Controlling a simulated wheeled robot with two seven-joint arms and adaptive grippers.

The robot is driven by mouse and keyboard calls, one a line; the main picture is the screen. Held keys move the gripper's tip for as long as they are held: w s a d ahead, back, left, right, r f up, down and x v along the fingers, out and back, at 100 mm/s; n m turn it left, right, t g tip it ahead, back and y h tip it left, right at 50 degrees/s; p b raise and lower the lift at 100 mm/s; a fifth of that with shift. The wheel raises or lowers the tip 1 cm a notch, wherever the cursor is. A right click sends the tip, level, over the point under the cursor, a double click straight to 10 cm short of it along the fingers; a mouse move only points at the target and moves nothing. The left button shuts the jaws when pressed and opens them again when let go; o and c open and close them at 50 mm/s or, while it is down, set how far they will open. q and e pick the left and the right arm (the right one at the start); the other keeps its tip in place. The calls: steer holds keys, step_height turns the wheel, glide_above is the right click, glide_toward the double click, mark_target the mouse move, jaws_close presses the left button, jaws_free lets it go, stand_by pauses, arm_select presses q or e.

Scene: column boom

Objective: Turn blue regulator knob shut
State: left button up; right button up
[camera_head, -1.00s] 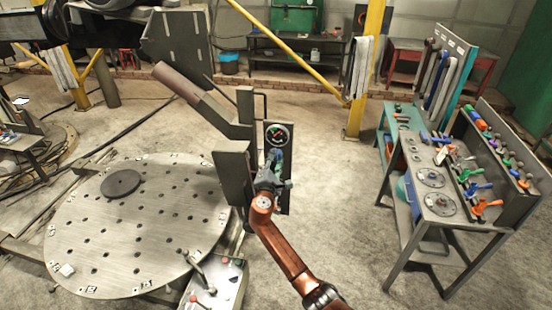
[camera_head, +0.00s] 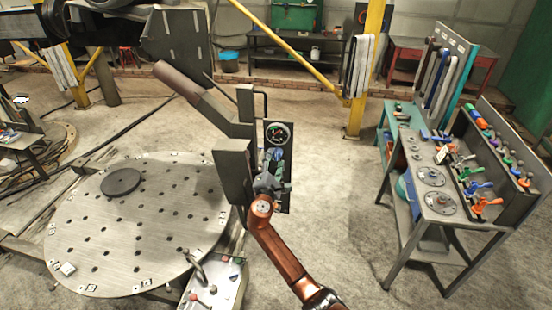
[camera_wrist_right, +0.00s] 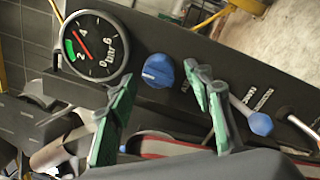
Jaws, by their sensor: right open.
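The blue regulator knob (camera_wrist_right: 158,71) sits on a dark panel (camera_head: 283,200) on the column boom, beside a round pressure gauge (camera_wrist_right: 97,47) marked in bar. The gauge's red needle points between 2 and 4, near the green band. My right gripper (camera_wrist_right: 165,115) is open, its two green-padded fingers apart on either side of the knob in the right wrist view, with nothing between the pads. In the head view the right gripper (camera_head: 272,180) is in front of the panel below the gauge (camera_head: 278,134) and partly hides the knob. My left gripper is not in view.
A blue-tipped lever (camera_wrist_right: 260,123) is on the panel right of the knob in the wrist view, close to one finger. A round perforated table (camera_head: 140,225) stands left of the boom. A tool bench (camera_head: 425,205) stands at right, with clear floor between.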

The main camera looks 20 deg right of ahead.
steer(key=v, duration=1)
